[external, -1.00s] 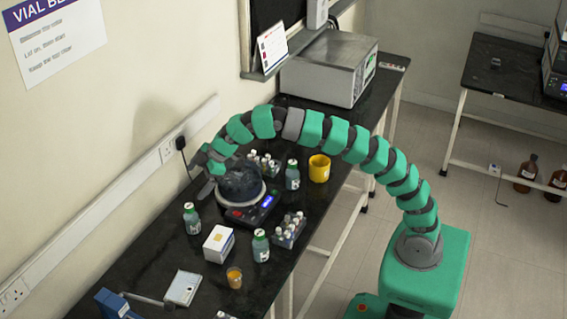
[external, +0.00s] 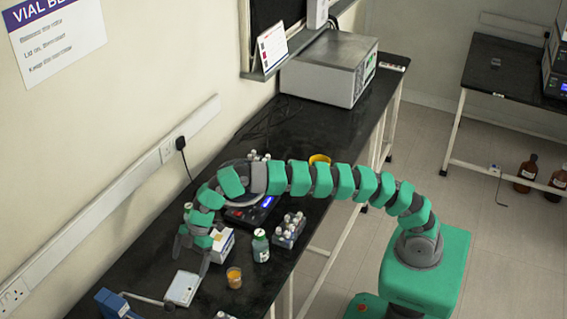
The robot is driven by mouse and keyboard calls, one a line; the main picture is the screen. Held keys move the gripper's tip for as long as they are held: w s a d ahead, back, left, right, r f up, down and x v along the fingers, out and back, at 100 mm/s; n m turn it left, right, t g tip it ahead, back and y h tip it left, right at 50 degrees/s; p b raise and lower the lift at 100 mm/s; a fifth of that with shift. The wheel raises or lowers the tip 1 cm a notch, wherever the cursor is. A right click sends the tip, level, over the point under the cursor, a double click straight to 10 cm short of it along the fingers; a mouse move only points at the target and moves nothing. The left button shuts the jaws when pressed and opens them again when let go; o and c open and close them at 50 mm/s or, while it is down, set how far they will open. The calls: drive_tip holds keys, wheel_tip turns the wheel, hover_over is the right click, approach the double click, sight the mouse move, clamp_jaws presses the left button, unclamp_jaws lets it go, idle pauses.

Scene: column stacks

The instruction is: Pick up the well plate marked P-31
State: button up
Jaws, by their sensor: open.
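A flat, pale rectangular item (external: 183,288) lies on the dark bench near its front left part. It looks like a plate, but I cannot read P-31 or any other mark on it, nor make out wells. My gripper (external: 192,257) is open and empty, pointing down with its fingers spread. In the picture it is just above the pale item and left of a white box (external: 222,244). I cannot tell its exact height over the bench. My arm hides part of the box and of the bench behind.
A blue device (external: 112,303) is at the lower left. A dark instrument with a lit display (external: 262,205) stands behind. The far bench is mostly clear.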

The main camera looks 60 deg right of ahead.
sight(180, 289)
drive_tip(key=shift+b+x, duration=0.45)
drive_tip(key=shift+x, duration=3.95)
drive_tip(key=shift+d, duration=0.15)
drive_tip(key=c, duration=0.9)
